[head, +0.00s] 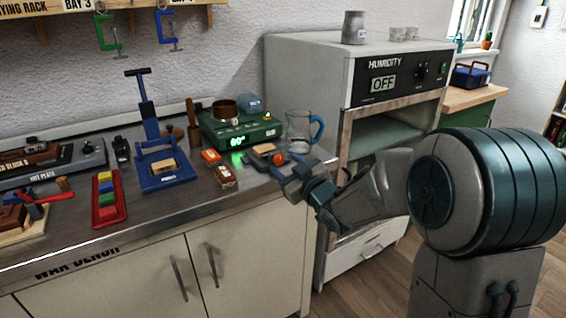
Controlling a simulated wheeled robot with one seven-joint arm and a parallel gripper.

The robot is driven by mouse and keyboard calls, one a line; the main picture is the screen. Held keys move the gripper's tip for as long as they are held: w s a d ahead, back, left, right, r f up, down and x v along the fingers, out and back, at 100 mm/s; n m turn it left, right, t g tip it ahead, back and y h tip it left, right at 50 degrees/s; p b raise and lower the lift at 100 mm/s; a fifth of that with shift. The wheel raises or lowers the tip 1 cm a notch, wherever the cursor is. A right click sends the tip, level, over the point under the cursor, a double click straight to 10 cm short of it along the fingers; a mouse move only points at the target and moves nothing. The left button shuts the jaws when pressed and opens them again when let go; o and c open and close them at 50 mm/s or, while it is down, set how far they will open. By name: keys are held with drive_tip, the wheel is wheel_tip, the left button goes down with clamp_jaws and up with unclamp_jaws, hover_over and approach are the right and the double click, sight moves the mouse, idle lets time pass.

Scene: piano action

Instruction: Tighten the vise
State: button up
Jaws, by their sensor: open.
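A small grey device with a tan block and an orange round knob (277,158) lies near the right end of the bench. It looks like the vise, but it is too small to be sure, and I cannot tell how tight its jaws are. My gripper (284,174) is open just in front of and slightly right of the knob. I cannot tell whether its fingers touch the device. The hand hides part of the bench edge there.
A glass jug with a blue handle (299,132) stands close behind my gripper. A blue press (165,178) stands farther left. The humidity cabinet (330,75) rises at the right.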

sight(278, 160)
drive_tip(key=shift+x, duration=1.45)
drive_tip(key=shift+c, duration=0.2)
drive_tip(key=c, duration=0.9)
drive_tip(key=shift+d, duration=0.15)
